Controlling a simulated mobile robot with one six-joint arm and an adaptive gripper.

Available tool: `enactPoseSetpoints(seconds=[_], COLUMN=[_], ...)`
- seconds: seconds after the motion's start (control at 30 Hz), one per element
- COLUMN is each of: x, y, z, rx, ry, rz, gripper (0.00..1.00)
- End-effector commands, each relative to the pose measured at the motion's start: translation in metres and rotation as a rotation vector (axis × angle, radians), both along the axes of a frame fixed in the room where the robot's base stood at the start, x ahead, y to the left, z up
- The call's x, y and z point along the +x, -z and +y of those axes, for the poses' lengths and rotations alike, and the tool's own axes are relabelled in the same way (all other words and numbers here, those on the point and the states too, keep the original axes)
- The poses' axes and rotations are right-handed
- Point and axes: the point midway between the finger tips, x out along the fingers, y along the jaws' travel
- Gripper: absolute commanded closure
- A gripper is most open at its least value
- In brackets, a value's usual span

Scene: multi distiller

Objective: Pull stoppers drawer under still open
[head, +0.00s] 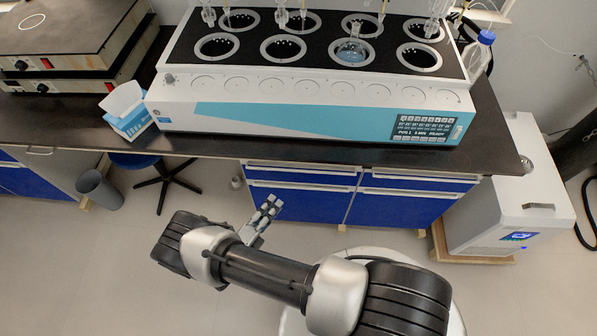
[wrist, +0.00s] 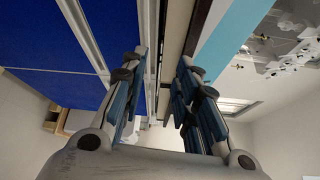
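The still (head: 310,112) is a long white and turquoise unit on the dark bench, with round wells on top. Under it are blue-fronted units with pale handle rails: an upper left drawer (head: 300,177) and an upper right drawer (head: 418,183). No label shows which is the stoppers drawer. Both look shut. My gripper (head: 268,207) is in front of the left unit. In the wrist view my gripper (wrist: 165,78) is open, its fingers apart and apparently empty. A pale rail and the bench edge show between them; contact cannot be told. Blue fronts (wrist: 50,50) fill the left there.
A grey bin (head: 100,190) and a stool (head: 165,175) stand on the floor at left. A white box-shaped machine (head: 510,200) stands right of the drawers. A tissue box (head: 128,115) sits on the bench (head: 60,125).

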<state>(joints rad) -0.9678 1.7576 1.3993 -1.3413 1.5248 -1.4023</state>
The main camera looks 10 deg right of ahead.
Motion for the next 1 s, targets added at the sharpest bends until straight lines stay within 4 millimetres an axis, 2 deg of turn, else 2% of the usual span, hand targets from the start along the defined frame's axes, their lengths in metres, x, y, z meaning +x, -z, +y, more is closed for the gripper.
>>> enactPoseSetpoints(seconds=[0.03, 0.13, 0.27, 0.37, 1.0], x=[-0.007, -0.013, -0.014, -0.007, 0.092], y=[0.012, 0.026, 0.033, 0.034, 0.034], z=[-0.001, -0.003, -0.005, -0.012, -0.099], rx=[-0.046, -0.108, -0.140, -0.143, -0.139], ry=[-0.043, -0.100, -0.130, -0.129, -0.124], rz=[0.026, 0.059, 0.076, 0.078, 0.076], gripper=[0.72, 0.72, 0.72, 0.72, 0.72])
